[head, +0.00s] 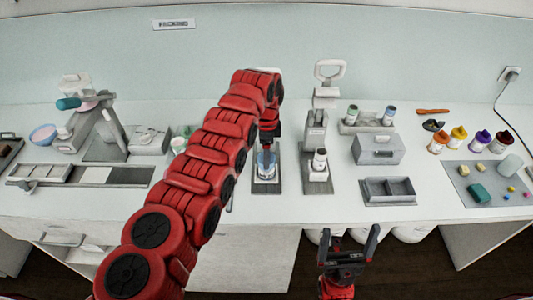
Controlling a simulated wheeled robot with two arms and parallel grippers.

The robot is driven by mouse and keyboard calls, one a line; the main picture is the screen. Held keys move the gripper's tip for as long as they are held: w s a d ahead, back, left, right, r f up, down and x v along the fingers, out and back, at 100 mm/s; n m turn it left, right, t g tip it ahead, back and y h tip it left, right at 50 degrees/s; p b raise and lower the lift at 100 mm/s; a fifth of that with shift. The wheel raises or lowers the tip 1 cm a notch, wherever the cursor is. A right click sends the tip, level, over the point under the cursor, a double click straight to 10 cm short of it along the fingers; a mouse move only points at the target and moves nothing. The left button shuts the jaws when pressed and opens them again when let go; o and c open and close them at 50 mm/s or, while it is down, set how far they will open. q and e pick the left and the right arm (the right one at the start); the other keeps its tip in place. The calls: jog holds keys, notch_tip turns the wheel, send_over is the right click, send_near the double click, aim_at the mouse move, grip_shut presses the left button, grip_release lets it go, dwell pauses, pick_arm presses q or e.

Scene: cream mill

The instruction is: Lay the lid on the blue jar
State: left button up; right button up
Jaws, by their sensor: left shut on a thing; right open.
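The blue jar (265,166) stands on a small dark grey mat (267,186) near the middle of the counter. My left gripper (267,147) reaches down from above, directly over the jar's mouth, and is shut on the lid. The lid is mostly hidden by the gripper and too small to make out, so I cannot tell whether it touches the jar's rim. My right gripper (349,238) is open and empty, low in front of the counter's front edge.
A press with a white handle (329,70) stands just right of the jar. A grey lidded box (379,148) and an open two-part tray (389,190) lie farther right. Colourful pots (458,136) stand at far right. My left arm hides counter left of the jar.

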pick_arm(q)
jog(key=shift+f, duration=0.1)
dwell(0.5)
jog(key=shift+b, duration=0.45)
jog(key=o, duration=1.2)
jog(key=shift+r, duration=2.3)
jog(key=shift+r+p, duration=0.55)
jog(key=shift+r, duration=0.7)
